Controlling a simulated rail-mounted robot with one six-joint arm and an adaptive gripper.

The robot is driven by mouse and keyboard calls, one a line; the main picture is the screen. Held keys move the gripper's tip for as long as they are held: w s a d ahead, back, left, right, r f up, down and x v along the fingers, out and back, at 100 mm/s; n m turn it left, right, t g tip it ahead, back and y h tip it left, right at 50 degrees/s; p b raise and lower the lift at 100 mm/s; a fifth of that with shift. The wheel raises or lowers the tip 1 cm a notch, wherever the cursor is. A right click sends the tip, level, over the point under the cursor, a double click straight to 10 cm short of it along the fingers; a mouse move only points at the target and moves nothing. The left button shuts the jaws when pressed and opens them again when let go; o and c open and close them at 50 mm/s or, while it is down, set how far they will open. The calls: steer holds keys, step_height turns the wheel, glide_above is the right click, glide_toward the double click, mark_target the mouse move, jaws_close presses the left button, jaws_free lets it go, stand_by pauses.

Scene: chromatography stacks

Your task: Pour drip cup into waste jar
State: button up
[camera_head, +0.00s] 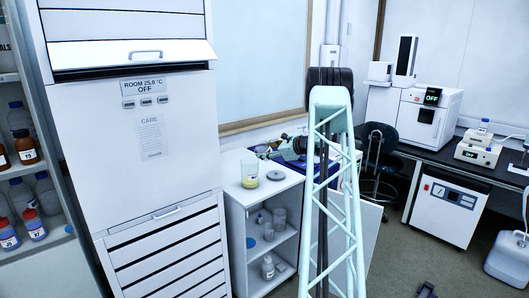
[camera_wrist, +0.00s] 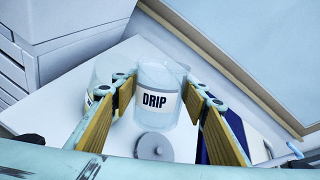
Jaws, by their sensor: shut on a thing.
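The drip cup (camera_wrist: 160,78) is a clear cup with a white label reading DRIP. It stands out between the yellow finger pads of my gripper (camera_wrist: 158,88) in the wrist view, and my gripper is shut on it. A clear jar (camera_wrist: 103,72) is partly hidden behind my left finger; its label is mostly covered. In the head view, a jar with yellow liquid (camera_head: 250,170) stands on the white cabinet top (camera_head: 237,198); I take it for the waste jar. In the head view my arm hides much of the gripper, and I cannot make out the cup there.
A grey round lid (camera_wrist: 153,146) lies on the cabinet top, also seen in the head view (camera_head: 281,173). Open shelves (camera_head: 270,245) below hold several vessels. A tall white drawer cabinet (camera_head: 150,170) rises at the left. A window frame (camera_head: 262,122) runs behind.

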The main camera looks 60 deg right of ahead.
steer(key=shift+r, duration=0.1)
steer(key=shift+r+n+g, duration=0.15)
steer(key=shift+n+g, duration=0.15)
steer(key=shift+r+n+g+h, duration=0.15)
steer(key=shift+n+g+h, duration=0.15)
steer(key=shift+g, duration=0.1)
stand_by(0.5)
steer(key=shift+w+a+n+g+h+b, duration=0.15)
steer(key=shift+n+g+h+b, duration=0.35)
steer(key=shift+n+g+b, duration=0.3)
stand_by(1.8)
steer(key=shift+g, duration=0.3)
steer(key=shift+w+h, duration=0.1)
steer(key=shift+h, duration=0.2)
stand_by(0.3)
